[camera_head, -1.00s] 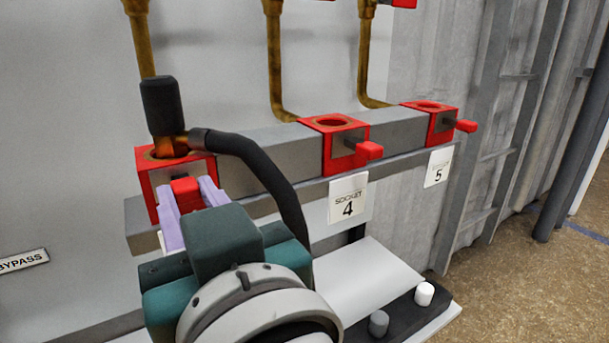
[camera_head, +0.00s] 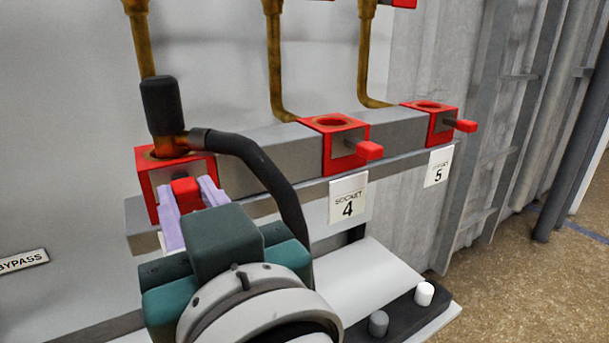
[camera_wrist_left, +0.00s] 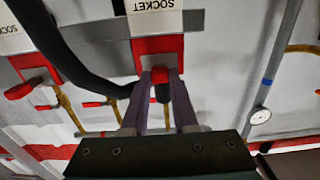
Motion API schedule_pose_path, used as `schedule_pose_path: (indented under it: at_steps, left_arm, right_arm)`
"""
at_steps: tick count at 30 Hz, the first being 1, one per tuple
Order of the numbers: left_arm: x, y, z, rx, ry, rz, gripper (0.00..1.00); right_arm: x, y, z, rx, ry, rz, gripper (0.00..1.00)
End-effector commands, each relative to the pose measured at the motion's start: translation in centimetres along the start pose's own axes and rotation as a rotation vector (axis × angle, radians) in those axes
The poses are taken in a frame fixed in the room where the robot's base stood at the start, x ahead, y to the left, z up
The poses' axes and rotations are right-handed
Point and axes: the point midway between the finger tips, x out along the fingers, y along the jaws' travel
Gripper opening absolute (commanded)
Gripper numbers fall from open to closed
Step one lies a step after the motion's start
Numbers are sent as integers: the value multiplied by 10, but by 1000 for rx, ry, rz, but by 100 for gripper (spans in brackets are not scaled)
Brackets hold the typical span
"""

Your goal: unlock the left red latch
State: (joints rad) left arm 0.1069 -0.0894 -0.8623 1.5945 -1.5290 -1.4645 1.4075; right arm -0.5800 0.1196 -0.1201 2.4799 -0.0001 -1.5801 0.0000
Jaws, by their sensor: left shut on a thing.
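The left red latch (camera_head: 185,187) sits on the front of the leftmost red socket block (camera_head: 146,173). My left gripper (camera_head: 190,196) has its pale purple fingers on either side of the latch and is shut on it. In the left wrist view the red latch (camera_wrist_left: 159,75) shows between the two fingertips. A black plug (camera_head: 161,106) with a brass lower end stands upright in that socket, with a black cable (camera_head: 262,170) curving right and down from it. My gripper body hides the lower part of the block. My right gripper is not in view.
Red socket blocks for socket 4 (camera_head: 326,153) and socket 5 (camera_head: 433,130) stand to the right on the grey rail (camera_head: 261,141), each with a red latch handle sticking out. Brass pipes (camera_head: 275,63) come down behind. A panel with knobs (camera_head: 378,323) lies at lower right.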

Motion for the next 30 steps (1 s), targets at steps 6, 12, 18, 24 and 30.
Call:
schedule_pose_path:
  at_steps: [6, 12, 18, 24, 30]
  left_arm:
    - [-12, 0, 5, -4, -3, 1, 0]
    - [-16, 0, -1, -2, 2, -1, 0]
    - [-16, 0, -1, -2, 2, -1, 39]
    - [-16, 0, -1, -2, 1, -1, 57]
    - [-16, 0, 0, -1, 1, -1, 57]
  right_arm:
    - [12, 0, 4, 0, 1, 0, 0]
    - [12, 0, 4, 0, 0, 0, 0]
    - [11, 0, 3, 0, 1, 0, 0]
    - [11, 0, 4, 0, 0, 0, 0]
    - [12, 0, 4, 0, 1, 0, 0]
